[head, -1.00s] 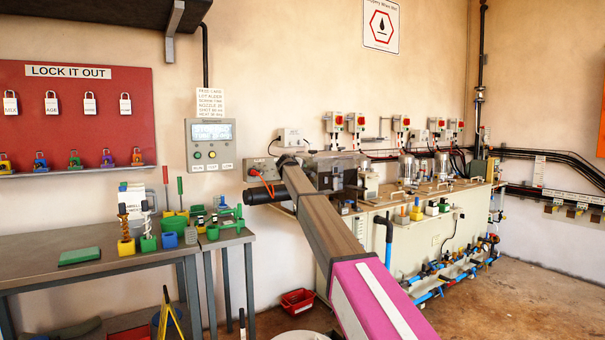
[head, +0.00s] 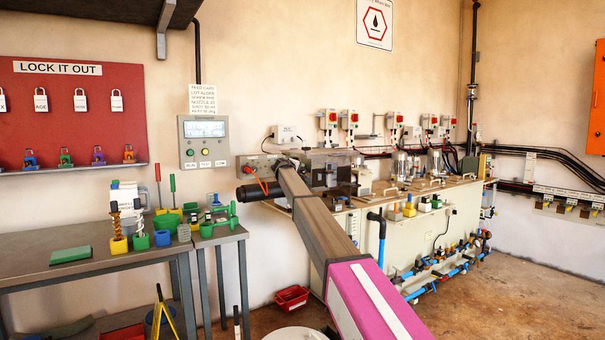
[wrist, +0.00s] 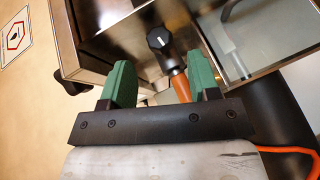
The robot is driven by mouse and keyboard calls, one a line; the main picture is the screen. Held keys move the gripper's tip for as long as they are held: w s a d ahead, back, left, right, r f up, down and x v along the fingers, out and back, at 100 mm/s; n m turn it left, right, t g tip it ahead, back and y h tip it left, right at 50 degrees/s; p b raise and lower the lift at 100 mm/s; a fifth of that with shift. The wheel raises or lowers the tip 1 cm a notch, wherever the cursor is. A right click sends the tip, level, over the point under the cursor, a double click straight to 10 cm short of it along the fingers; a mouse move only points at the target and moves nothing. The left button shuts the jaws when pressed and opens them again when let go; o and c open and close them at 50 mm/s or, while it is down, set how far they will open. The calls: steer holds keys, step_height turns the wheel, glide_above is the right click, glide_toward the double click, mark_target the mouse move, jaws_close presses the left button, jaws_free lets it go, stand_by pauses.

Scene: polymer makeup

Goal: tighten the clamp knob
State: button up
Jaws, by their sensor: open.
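In the wrist view a round black knob (wrist: 158,38) with a white line on its face sits on a dark fitting at the edge of a metal-framed box. It appears to be the clamp knob. My gripper (wrist: 160,63) is open, with its green fingers apart. The knob shows in the gap, just past the fingertips, and neither finger visibly touches it. I cannot tell the depth between them. An orange piece (wrist: 181,87) shows below the knob, near the right finger. In the head view my arm reaches the machine bench, and the knob cannot be made out.
The machine bench (head: 345,240) stands along the wall with several devices on top. A control panel (head: 204,142) hangs left of my arm. A grey table (head: 110,250) with coloured parts stands at left. A red bin (head: 292,298) lies on the floor. Floor at right is clear.

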mark_target(303, 171)
steer(key=x, duration=0.4)
steer(key=shift+w+d, duration=0.1)
steer(key=shift+w, duration=0.2)
steer(key=c, duration=0.9)
steer(key=shift+d, duration=0.1)
steer(key=shift+r+m+g+y, duration=0.1)
steer(key=shift+m+g+y, duration=0.3)
steer(key=shift+g, duration=0.2)
steer(key=shift+g+y, duration=0.4)
steer(key=shift+y, duration=0.1)
